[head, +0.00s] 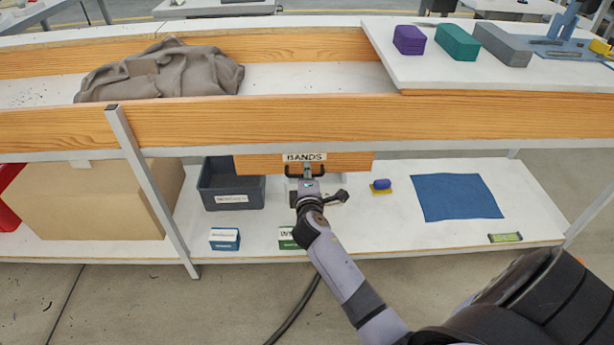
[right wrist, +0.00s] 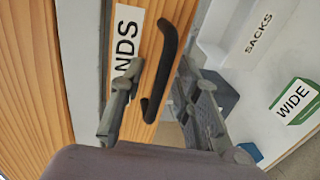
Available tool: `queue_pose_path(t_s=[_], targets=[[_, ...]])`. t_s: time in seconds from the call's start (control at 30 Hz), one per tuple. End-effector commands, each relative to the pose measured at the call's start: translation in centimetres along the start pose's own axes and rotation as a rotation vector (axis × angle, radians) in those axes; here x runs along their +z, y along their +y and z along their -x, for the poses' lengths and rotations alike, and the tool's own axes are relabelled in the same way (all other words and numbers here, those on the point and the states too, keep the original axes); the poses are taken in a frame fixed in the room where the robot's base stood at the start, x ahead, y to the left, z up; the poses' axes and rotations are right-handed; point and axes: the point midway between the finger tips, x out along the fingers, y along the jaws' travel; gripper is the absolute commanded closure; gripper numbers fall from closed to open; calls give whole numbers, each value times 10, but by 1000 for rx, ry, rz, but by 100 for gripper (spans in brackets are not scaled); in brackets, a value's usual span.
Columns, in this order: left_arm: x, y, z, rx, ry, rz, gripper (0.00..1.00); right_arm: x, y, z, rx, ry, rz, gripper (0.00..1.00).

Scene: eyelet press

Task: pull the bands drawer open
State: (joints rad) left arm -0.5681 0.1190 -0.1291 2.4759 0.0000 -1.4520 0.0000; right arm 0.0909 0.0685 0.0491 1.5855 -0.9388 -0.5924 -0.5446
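The bands drawer (head: 262,163) has a wooden front with a BANDS label and sits right under the bench's front beam; none of its inside shows. Its dark handle (head: 320,170) is partly hidden by my right gripper (head: 307,175). In the right wrist view the black bar handle (right wrist: 167,62) lies between the two fingers of my right gripper (right wrist: 161,80). The fingers are apart, one on each side of the handle, with the left one in front of the drawer front (right wrist: 147,75). I see no clear grip on the bar. My left gripper is not in view.
The lower shelf (head: 465,238) holds a dark bin (head: 232,190), small labelled boxes (head: 225,239), a cardboard box (head: 95,200), a blue mat (head: 457,197) and a blue-yellow item (head: 381,186). A grey cloth (head: 165,70) and coloured blocks (head: 456,42) lie on the bench.

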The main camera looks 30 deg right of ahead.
Motion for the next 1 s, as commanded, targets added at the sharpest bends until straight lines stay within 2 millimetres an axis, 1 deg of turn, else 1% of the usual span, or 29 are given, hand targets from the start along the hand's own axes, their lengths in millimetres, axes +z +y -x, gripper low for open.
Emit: queue_pose_path(t_s=[0.1, 0.13, 0.57, 1.0], targets=[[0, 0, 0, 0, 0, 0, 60, 0, 0, 0, 0, 0, 0, 70], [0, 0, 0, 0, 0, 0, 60, 0, 0, 0, 0, 0, 0, 72], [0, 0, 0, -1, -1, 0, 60, 0, 0, 0, 0, 0, 0, 100], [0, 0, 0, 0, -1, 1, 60, 0, 0, 1, -1, 0, 0, 100]])
